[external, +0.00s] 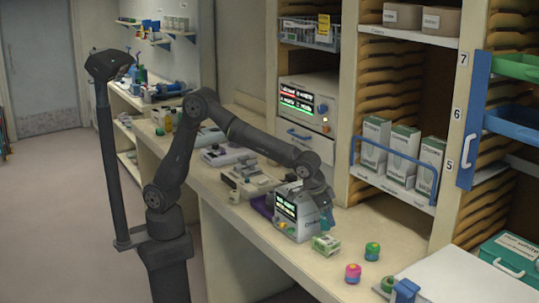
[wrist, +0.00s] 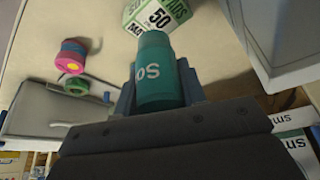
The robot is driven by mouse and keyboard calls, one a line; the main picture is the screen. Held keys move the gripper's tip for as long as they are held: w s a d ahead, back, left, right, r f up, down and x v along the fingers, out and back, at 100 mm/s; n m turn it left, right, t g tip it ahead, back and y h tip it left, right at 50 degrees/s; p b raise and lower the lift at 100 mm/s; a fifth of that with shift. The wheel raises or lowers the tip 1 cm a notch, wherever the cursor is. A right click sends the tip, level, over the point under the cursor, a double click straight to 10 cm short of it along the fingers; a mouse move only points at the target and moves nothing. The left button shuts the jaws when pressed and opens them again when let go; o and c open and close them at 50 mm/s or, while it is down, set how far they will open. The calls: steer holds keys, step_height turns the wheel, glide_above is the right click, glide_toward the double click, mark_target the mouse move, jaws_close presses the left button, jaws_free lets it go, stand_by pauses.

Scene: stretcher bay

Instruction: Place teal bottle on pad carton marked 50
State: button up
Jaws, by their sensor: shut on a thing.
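The teal bottle (wrist: 160,75), with pale lettering, is between the fingers of my gripper (wrist: 158,95) in the wrist view. My gripper is shut on it. In the external view my gripper (external: 322,203) hangs above the counter, and the bottle (external: 326,221) shows only as a small bit at the fingertips. The pad carton marked 50 (external: 326,245) is green and white and sits on the counter just below my gripper. In the wrist view the carton (wrist: 158,14) is beyond the bottle's end, partly cut off by the top edge. I cannot tell whether bottle and carton touch.
A monitor with a lit screen (external: 293,212) stands close to the left of the carton. Shelving with white cartons (external: 404,149) rises behind. The counter's front edge is bare.

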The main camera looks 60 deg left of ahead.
mark_target(329, 227)
steer(key=shift+w+a+f, duration=0.1)
steer(key=shift+w+f, duration=0.3)
steer(key=shift+w, duration=0.15)
steer(key=shift+f, duration=1.9)
steer(key=shift+f, duration=0.15)
steer(key=o, duration=1)
steer(key=v, duration=1.2)
